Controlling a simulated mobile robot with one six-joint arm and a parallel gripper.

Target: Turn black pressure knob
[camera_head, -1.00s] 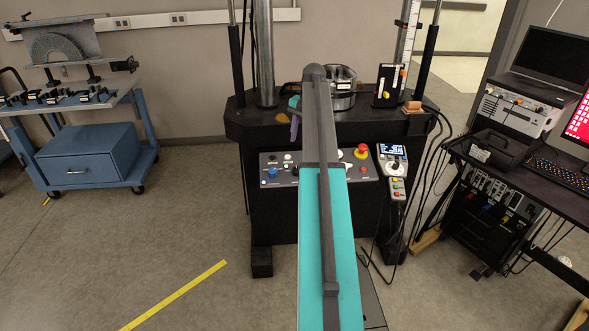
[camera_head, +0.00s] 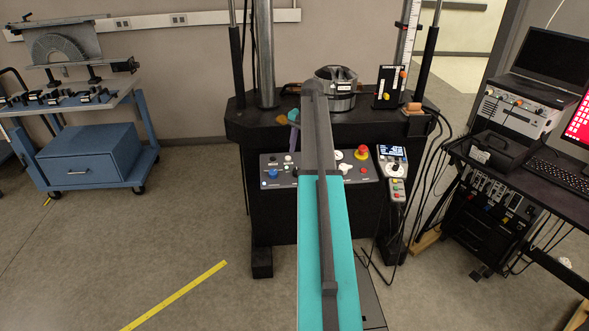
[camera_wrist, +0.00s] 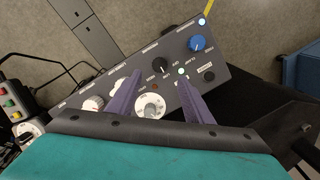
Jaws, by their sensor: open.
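A black knob (camera_wrist: 160,65) with a pale pointer mark sits on the dark control panel (camera_wrist: 215,57) in the wrist view. My gripper (camera_wrist: 160,76) is open, its two purple fingers on either side of the knob's line, with the tips close to it. I cannot tell whether they touch the panel. A white dial (camera_wrist: 150,105) lies between the fingers, nearer the wrist. One purple finger (camera_head: 294,116) shows left of my arm.
A blue knob (camera_wrist: 197,43) is right of the black knob in the wrist view. A red emergency button (camera_head: 361,152) and a handheld controller (camera_head: 392,160) are at the panel's right. A round metal fixture (camera_head: 341,90) stands on the machine's deck behind my arm.

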